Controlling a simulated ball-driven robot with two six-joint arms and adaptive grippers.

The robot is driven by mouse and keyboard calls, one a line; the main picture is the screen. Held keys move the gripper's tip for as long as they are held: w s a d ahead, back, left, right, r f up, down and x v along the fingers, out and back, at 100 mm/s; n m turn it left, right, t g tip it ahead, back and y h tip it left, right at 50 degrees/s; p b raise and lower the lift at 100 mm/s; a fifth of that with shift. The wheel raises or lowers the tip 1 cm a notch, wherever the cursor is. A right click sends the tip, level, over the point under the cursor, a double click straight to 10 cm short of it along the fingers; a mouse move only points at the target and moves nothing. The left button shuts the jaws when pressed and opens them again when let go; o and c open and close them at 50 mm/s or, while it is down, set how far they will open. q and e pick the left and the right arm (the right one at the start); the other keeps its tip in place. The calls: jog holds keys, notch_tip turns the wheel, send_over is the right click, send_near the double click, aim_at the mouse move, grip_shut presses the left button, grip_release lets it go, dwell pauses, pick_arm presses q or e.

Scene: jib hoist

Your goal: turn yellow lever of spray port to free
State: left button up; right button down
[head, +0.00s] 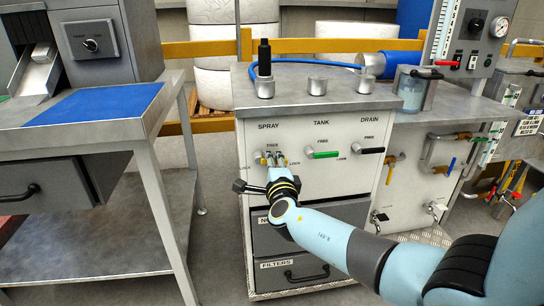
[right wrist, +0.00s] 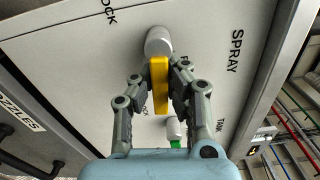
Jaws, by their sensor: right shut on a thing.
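The spray port, with its round grey hub (right wrist: 158,42), is on the cabinet front under the word SPRAY. Its yellow lever (right wrist: 159,88) runs from the hub toward my gripper, and in the head view it appears to point right, on the side of the right-hand LOCK mark. The FREE mark is above the hub. My right gripper (head: 274,163) has its fingers on both sides of the lever and is shut on it; this gripper (right wrist: 162,90) also shows in the right wrist view. The fingers hide part of the lever in the head view. My left gripper is out of view.
The tank port's green lever (head: 324,155) and the drain port's black lever (head: 371,151) are close by on the right. Drawers (head: 292,271) are below. A workbench (head: 90,110) stands on the left, with a floor gap between it and the cabinet.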

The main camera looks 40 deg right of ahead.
jog(key=shift+w+a+r+n+p, duration=0.1)
jog(key=shift+a+r+n+p, duration=0.1)
jog(key=shift+n+p, duration=0.4)
jog(key=shift+f+n, duration=0.1)
jog(key=shift+n, duration=0.2)
jog(key=c, duration=1.5)
grip_release()
jog(key=shift+o, duration=1.1)
jog(key=shift+w+a, duration=0.1)
jog(key=shift+a, duration=0.15)
jog(key=shift+s+d, duration=0.1)
jog(key=shift+s, duration=0.15)
jog(key=v, duration=1.1)
jog(key=shift+s+a, duration=0.2)
jog(key=shift+s, duration=0.1)
